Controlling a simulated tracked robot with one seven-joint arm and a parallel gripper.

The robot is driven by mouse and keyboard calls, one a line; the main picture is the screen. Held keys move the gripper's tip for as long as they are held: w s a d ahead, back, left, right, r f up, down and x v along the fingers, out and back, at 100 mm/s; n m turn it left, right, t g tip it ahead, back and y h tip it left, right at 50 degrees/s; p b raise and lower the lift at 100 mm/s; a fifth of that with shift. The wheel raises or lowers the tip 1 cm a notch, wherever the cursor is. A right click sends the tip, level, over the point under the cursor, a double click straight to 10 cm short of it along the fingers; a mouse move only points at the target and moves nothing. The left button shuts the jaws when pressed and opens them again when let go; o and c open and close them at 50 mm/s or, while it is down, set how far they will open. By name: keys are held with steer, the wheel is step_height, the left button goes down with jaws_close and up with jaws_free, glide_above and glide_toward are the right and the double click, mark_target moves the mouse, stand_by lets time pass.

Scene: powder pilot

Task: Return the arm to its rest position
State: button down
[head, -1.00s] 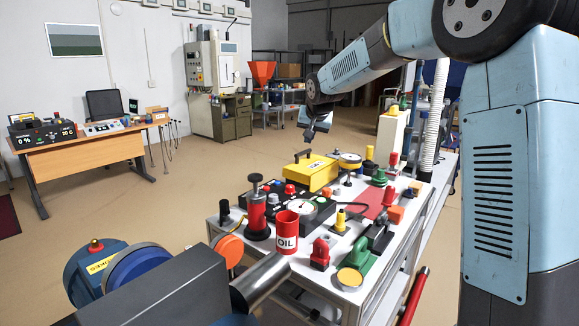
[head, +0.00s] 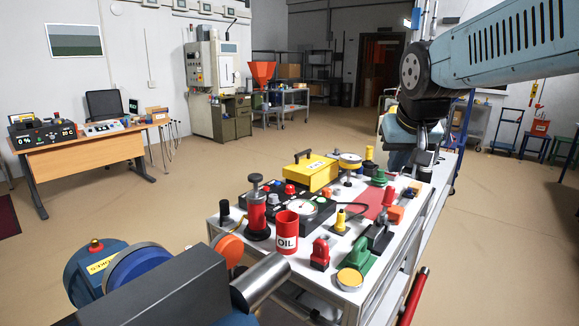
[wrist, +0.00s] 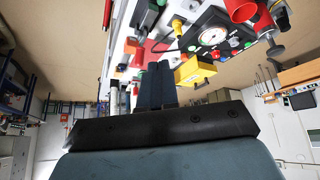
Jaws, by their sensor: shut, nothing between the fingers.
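My light-blue arm (head: 500,50) reaches in from the upper right of the head view, with a dark joint bending down behind the far right end of the cart. My gripper shows in the wrist view (wrist: 157,84), its two dark fingers together with nothing between them. In the head view I cannot make out the fingertips. The gripper is apart from the things on the cart, which appear beyond it upside down in the wrist view.
A white cart (head: 325,275) stands in front, crowded with a yellow box (head: 311,172), a red oil can (head: 286,232) and a gauge panel (wrist: 212,37). A wooden desk (head: 85,155) is at left. A blue stand (head: 508,130) is at right. The middle floor is clear.

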steer(key=s+d+f, duration=0.1)
steer(key=s+f, duration=0.2)
steer(key=s, duration=0.4)
steer(key=s+d+f, duration=0.2)
steer(key=s, duration=0.6)
steer(key=shift+d+f+g, duration=0.2)
steer(key=shift+f+g, duration=0.1)
steer(key=shift+f, duration=0.1)
steer(key=shift+w+a+f, duration=0.15)
steer(key=shift+w+a, duration=0.5)
steer(key=shift+w, duration=0.1)
stand_by(2.4)
